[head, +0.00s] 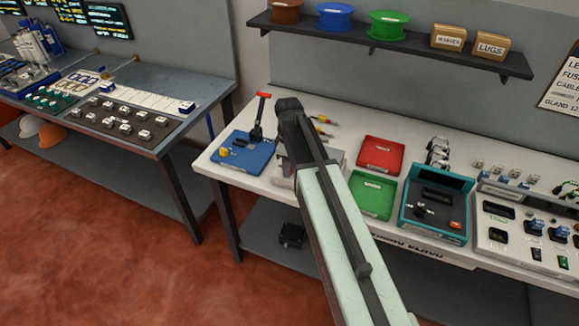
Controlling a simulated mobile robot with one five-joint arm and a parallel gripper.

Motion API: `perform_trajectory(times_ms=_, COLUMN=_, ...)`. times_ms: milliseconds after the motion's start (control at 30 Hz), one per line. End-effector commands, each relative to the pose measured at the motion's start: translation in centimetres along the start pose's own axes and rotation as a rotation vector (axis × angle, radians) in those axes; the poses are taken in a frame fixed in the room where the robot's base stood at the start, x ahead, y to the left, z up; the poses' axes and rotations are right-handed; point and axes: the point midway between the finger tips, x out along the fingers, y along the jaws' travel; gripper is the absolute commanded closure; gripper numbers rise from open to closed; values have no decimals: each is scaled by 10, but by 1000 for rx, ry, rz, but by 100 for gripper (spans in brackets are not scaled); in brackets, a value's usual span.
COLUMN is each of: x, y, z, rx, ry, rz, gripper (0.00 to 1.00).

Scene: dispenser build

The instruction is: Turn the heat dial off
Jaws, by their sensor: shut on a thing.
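My gripper (285,158) points down at a pale grey unit (332,157) on the white bench, left of the red tray. My arm covers most of this unit. The jaws are shut on a small part at the unit, which I take to be the heat dial. The dial itself is hidden behind the gripper and arm, so its setting cannot be read.
A blue base (240,158) with a red-handled lever (259,115) stands close left of my gripper. A red tray (380,155), a green tray (371,195) and a teal unit (436,208) stand to the right. A shelf (400,52) with spools hangs above the bench (215,163).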

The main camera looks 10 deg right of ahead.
Motion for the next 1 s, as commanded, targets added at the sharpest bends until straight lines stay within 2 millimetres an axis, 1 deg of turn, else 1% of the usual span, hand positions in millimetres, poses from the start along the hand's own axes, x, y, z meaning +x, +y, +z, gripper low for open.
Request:
perform_trajectory(times_ms=300, x=0, y=-2, z=0, rx=-297, ry=0, rz=-6, gripper=100)
perform_trajectory(times_ms=600, x=1, y=-3, z=0, rx=-534, ry=1, rz=-7, gripper=100)
perform_trajectory(times_ms=800, x=1, y=-3, z=0, rx=-638, ry=2, rz=-8, gripper=100)
perform_trajectory(times_ms=1000, x=1, y=-3, z=0, rx=-695, ry=2, rz=-8, gripper=100)
